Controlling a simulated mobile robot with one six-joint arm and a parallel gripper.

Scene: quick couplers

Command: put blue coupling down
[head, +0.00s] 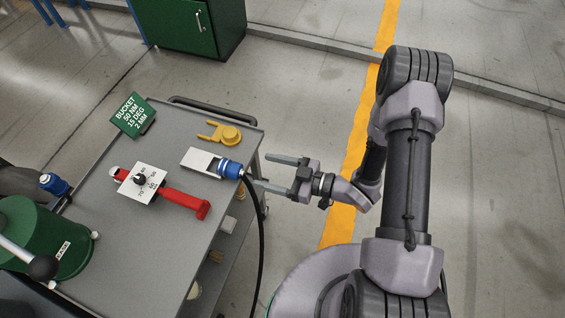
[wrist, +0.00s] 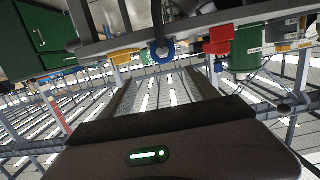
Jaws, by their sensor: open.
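The blue coupling (head: 230,169) lies at the right edge of the grey cart top, against the end of a white and grey plate (head: 199,159). A black hose (head: 261,230) runs from it over the edge and down. My gripper (head: 264,171) is open and empty just right of the coupling, its two fingers pointing at it with a small gap. In the wrist view the coupling shows as a blue ring (wrist: 161,51) ahead of the open fingers (wrist: 157,82). Whether the coupling is seated in anything cannot be told.
The cart (head: 120,235) also carries a yellow forked piece (head: 224,134), a red-handled tool with a white dial plate (head: 146,181), a green sign (head: 132,114) and a green machine (head: 45,240). Another blue fitting (head: 53,184) stands at left.

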